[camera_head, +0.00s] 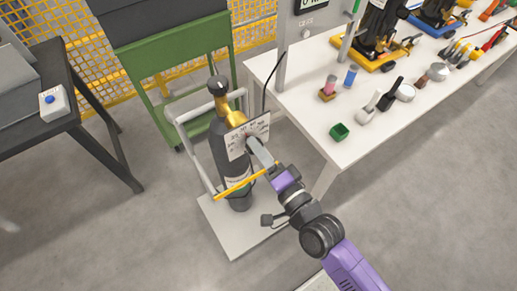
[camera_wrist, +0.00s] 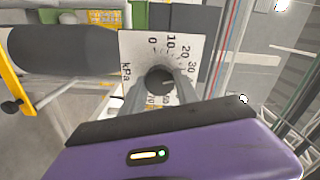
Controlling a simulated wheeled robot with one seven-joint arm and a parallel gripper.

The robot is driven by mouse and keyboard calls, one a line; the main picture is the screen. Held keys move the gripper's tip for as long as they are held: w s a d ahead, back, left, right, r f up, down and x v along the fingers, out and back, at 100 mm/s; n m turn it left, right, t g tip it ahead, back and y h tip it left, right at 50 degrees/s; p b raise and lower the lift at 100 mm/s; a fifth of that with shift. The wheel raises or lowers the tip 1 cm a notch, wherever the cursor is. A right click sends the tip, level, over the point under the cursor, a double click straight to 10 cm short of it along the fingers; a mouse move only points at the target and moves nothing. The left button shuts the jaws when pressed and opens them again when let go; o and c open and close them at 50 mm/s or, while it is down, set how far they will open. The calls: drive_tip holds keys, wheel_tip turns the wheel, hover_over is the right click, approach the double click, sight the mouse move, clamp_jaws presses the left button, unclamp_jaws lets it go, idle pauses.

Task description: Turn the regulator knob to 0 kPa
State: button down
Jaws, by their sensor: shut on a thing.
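The regulator knob (camera_wrist: 160,80) is a dark round knob in the middle of a white dial plate (camera_wrist: 133,42). The plate carries black numbers, with 0, 10, 20 and 30 readable and "kPa" at its left side; the lower numbers are partly hidden. My gripper (camera_wrist: 163,84) is shut on the knob, with a finger on each side. I cannot make out a pointer mark on the knob. In the head view, the dial plate (camera_head: 237,139) is fixed by the neck of a dark gas cylinder (camera_head: 229,160), and my gripper (camera_head: 254,146) reaches it from the lower right.
The cylinder stands on a pale pallet (camera_head: 222,234) with a grey frame (camera_head: 196,160) and a yellow bar (camera_head: 238,187). A white table (camera_head: 311,118) with tools is at the right.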

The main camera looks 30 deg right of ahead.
drive_tip(key=shift+a+f+n, duration=0.1)
drive_tip(key=shift+f+n, duration=0.05)
drive_tip(key=shift+n, duration=8.65)
drive_tip(key=c, duration=0.9)
unclamp_jaws()
drive_tip(key=s+b, duration=0.2)
drive_tip(key=s, duration=0.6)
